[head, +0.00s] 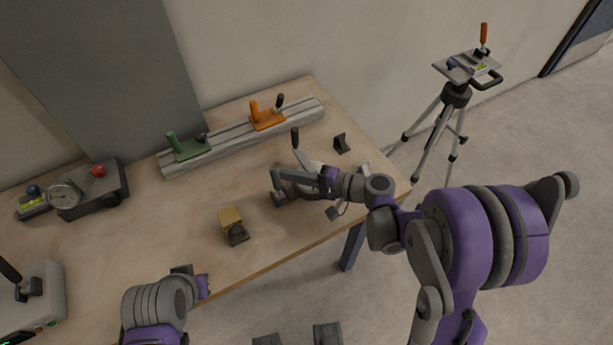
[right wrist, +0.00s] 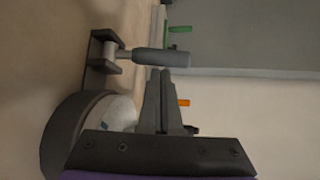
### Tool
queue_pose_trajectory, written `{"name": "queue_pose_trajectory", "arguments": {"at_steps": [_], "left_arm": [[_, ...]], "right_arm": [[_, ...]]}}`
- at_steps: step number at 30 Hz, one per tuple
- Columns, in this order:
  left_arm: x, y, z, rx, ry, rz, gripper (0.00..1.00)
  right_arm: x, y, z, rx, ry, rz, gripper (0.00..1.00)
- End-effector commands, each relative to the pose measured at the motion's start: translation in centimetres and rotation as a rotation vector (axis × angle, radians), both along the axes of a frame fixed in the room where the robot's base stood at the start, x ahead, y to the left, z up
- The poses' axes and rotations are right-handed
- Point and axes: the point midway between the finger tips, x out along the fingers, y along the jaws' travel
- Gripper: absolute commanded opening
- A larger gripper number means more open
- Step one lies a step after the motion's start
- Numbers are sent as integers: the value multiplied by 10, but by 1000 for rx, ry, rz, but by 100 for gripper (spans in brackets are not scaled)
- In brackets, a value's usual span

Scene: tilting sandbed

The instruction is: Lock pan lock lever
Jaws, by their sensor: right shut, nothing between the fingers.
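An upright lever with a dark handle (head: 295,138) stands on a small device at the table's right part. I take it as the pan lock lever, though no label shows. In the right wrist view its grey-blue handle (right wrist: 162,57) sits on a grey stem in a dark bracket (right wrist: 103,52). My right gripper (head: 301,157) is shut and empty, its tips close to the handle; it also shows in the right wrist view (right wrist: 160,75). Whether they touch I cannot tell. A round dark-rimmed part with a pale face (right wrist: 115,115) is beside the fingers. My left gripper (head: 192,272) is over the table's front edge, its jaws unclear.
A grey rail (head: 228,144) with a green clamp (head: 190,148) and an orange clamp (head: 267,117) lies behind. A yellow-and-dark block (head: 232,222) and a small dark wedge (head: 341,143) are nearby. A tripod (head: 455,95) stands right of the table. Bare tabletop lies left of the block.

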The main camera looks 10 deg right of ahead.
Motion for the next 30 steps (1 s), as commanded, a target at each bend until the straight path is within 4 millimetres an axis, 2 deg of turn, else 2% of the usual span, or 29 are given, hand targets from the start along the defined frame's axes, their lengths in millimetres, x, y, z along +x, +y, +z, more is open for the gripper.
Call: {"name": "queue_pose_trajectory", "arguments": {"at_steps": [3, 7, 30], "left_arm": [[0, 0, 1, 0, 0, 0, 0], [0, 0, 1, 0, 0, 0, 0], [0, 0, -2, 0, 1, 0, 0]], "right_arm": [[7, 12, -2, 0, 0, 2, 0], [11, 17, -3, 0, 0, 0, 0], [7, 16, -3, 0, 0, -1, 0]]}}
